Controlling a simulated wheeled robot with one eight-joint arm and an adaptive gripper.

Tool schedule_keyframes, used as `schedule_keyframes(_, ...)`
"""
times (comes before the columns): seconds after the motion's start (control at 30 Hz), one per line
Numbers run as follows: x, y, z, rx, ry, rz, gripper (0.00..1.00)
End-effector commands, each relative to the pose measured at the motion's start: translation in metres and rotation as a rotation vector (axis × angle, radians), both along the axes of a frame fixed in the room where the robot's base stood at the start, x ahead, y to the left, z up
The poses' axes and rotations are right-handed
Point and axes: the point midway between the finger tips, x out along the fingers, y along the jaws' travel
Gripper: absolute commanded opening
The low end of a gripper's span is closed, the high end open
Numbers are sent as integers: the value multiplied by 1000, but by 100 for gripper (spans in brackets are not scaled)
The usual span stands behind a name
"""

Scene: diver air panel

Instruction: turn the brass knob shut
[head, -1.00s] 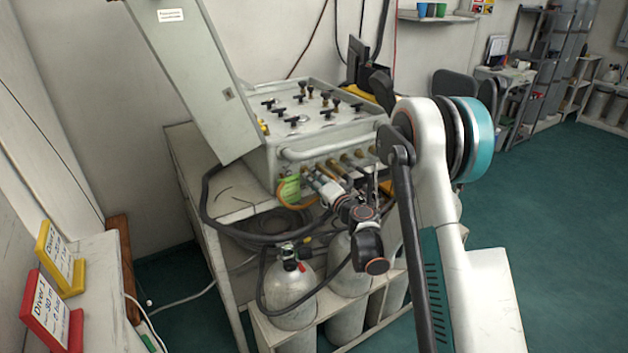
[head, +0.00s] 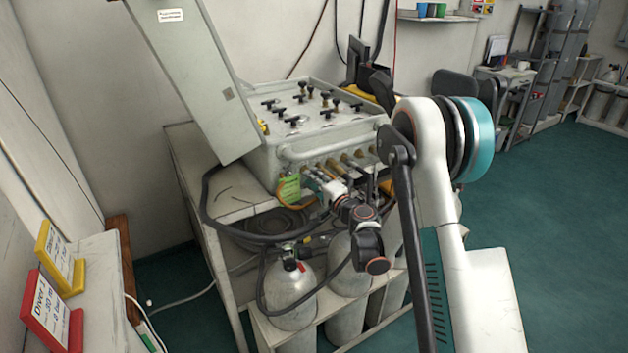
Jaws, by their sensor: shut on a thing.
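The grey air panel box (head: 262,160) stands on a table in the head view, its lid raised. A row of brass fittings (head: 349,160) runs along its front face. My gripper (head: 315,181) is at the left part of this row, in front of the face, and is shut on a small part there. I cannot make out the brass knob itself, as the gripper and wrist cover that spot. A green tag (head: 289,189) hangs just left of the gripper. Several black T-handles and brass knobs (head: 310,90) stand on the box top.
Grey gas cylinders (head: 290,291) stand in a rack below the panel. Black hoses (head: 206,205) loop down from the table's left side. A yellow sign (head: 53,252) and a red sign (head: 45,312) stand on a shelf at left. The green floor (head: 560,220) at right is clear.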

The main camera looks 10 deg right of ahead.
Motion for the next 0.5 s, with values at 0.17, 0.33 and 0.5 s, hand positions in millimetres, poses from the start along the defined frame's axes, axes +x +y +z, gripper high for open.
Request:
schedule_keyframes(0.17, 0, -1, -1, -1, 0, -3, 29)
schedule_keyframes(0.33, 0, -1, 0, -1, -1, -2, 29)
schedule_keyframes(0.5, -2, -1, 0, -1, 0, -1, 29)
